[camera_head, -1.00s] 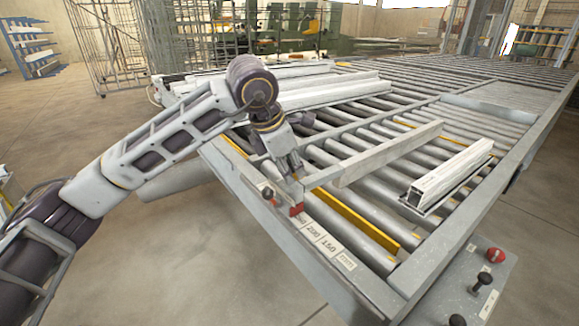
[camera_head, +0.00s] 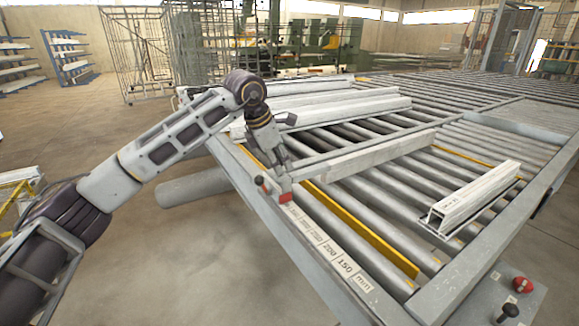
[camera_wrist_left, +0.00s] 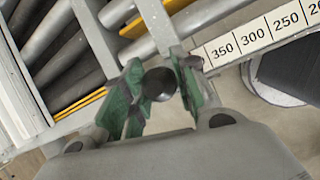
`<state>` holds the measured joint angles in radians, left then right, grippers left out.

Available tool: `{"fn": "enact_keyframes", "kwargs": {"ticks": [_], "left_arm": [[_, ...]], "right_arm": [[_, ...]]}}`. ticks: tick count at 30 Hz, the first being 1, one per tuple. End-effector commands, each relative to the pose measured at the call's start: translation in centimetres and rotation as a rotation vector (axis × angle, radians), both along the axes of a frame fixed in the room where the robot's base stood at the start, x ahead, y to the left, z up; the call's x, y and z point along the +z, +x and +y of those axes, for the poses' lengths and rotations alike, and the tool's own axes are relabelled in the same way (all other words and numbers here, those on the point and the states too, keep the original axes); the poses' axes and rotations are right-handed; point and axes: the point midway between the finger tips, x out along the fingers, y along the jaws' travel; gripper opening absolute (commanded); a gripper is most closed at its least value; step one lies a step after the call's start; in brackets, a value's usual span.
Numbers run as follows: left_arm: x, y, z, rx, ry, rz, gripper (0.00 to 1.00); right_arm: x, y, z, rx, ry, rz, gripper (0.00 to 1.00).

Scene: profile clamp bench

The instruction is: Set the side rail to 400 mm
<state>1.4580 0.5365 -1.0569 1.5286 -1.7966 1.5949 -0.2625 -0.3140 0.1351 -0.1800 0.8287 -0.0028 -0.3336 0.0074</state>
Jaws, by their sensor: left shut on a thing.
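The side rail (camera_head: 380,155) is a grey bar lying across the rollers, with its bracket (camera_wrist_left: 160,22) at the near frame edge. A red pointer (camera_head: 286,197) on it stands over the scale (camera_head: 330,258), just beyond the visible 350 label; its exact reading cannot be told. My left gripper (camera_head: 281,172) is at the bracket. In the left wrist view its green-padded fingers (camera_wrist_left: 160,90) are shut on the round black knob (camera_wrist_left: 158,83). The scale strip (camera_wrist_left: 254,34) shows 350, 300 and 250 to the right of the bracket. My right gripper is not in view.
A white profile (camera_head: 475,195) lies on the rollers right of the rail. More profiles (camera_head: 330,105) lie behind it. A yellow strip (camera_head: 360,230) runs along the near side. A panel with a red button (camera_head: 522,285) is at lower right. Floor at left is open.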

Motion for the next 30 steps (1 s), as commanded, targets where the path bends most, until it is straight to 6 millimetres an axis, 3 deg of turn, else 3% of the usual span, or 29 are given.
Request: {"fn": "enact_keyframes", "kwargs": {"ticks": [6,20,21,26,30], "left_arm": [[0.2,1.8,1.3,0.003,-0.001,-0.004,0.00],[0.3,2.4,1.8,0.005,-0.002,-0.009,0.00],[0.4,2.4,1.8,0.005,-0.003,-0.009,0.32],[0.3,2.3,1.7,0.003,-0.002,-0.006,0.52],[0.2,2.3,1.6,0.002,-0.001,-0.004,0.52]], "right_arm": [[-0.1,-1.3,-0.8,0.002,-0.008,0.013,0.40],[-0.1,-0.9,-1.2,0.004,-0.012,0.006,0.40],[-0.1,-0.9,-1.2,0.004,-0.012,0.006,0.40],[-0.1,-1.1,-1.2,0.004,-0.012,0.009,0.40],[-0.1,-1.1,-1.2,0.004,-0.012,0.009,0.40]]}}
